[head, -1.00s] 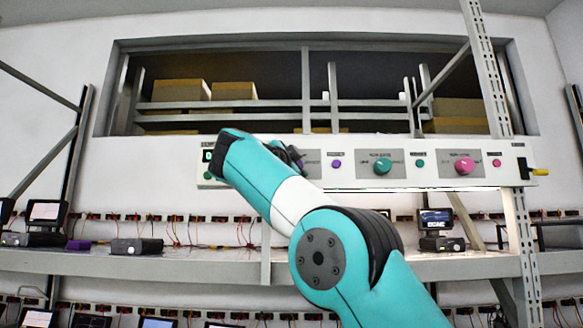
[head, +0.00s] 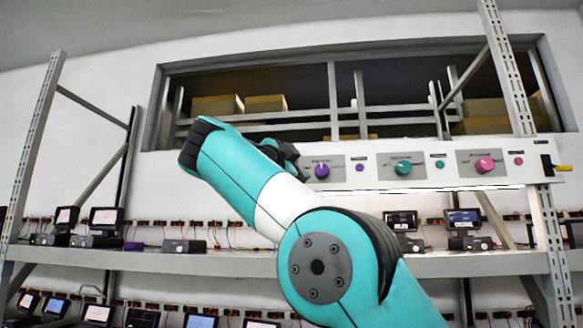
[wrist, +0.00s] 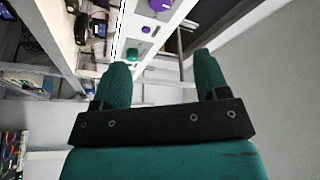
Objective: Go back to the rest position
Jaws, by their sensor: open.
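My gripper (wrist: 160,85) shows in the wrist view with its two green fingers spread apart and nothing between them. In the head view my teal and white arm reaches up and left across the picture, and its far end hides the left part of the control panel. The white control panel (head: 440,158) carries a purple knob (head: 322,171), a teal knob (head: 403,167) and a pink knob (head: 485,165). In the wrist view the panel (wrist: 143,30) lies beyond the fingers, with a purple knob (wrist: 159,5) at the top. The fingers appear apart from the panel.
A metal shelf (head: 450,264) holds small monitors (head: 103,218) and dark boxes (head: 184,246) below the panel. Upright rack posts (head: 38,150) stand at left and right. Cardboard boxes (head: 217,105) sit behind the wall opening. A yellow-handled part (head: 556,168) sticks out at the panel's right end.

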